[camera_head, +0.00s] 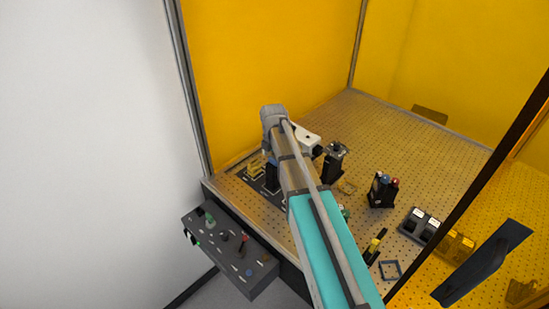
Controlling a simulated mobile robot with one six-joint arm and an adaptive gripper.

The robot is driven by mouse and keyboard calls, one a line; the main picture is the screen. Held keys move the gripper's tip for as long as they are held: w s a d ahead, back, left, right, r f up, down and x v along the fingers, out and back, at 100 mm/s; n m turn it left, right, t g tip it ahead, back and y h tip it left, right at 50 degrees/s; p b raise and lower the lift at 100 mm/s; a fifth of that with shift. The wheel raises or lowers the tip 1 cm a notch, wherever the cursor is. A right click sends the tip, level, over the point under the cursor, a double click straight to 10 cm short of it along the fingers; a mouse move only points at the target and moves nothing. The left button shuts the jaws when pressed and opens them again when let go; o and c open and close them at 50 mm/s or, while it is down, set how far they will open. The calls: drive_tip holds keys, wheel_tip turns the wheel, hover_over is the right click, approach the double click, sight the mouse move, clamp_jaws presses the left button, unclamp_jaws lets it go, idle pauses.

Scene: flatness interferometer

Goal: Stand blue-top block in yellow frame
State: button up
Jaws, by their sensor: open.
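My arm reaches from the bottom of the view up to the left part of the breadboard table. Its fingers are hidden behind the arm's own links, so I cannot see what lies between them. A dark holder (381,194) stands right of centre on the table. A blue-topped piece (383,178) shows in it beside red-topped ones; I cannot tell whether it is the block. Small yellow parts (256,167) show on a dark plate at the left edge of the table, left of my arm. They may belong to the yellow frame, but are too small to be sure.
A dark upright device (335,162) stands right of my wrist. Dark boxes with white labels (418,226) stand at the right, by a dark enclosure post. A control box (232,248) juts out front left. The table's back is mostly clear.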

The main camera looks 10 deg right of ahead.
drive_tip(key=shift+f+b, duration=1.75)
drive_tip(key=shift+f, duration=0.25)
drive_tip(key=c, duration=1.3)
drive_tip(key=shift+r, duration=0.1)
drive_tip(key=shift+r, duration=0.15)
drive_tip(key=shift+r+p, duration=2.85)
drive_tip(key=shift+p, duration=0.25)
drive_tip(key=shift+c, duration=0.3)
drive_tip(key=shift+f, duration=0.1)
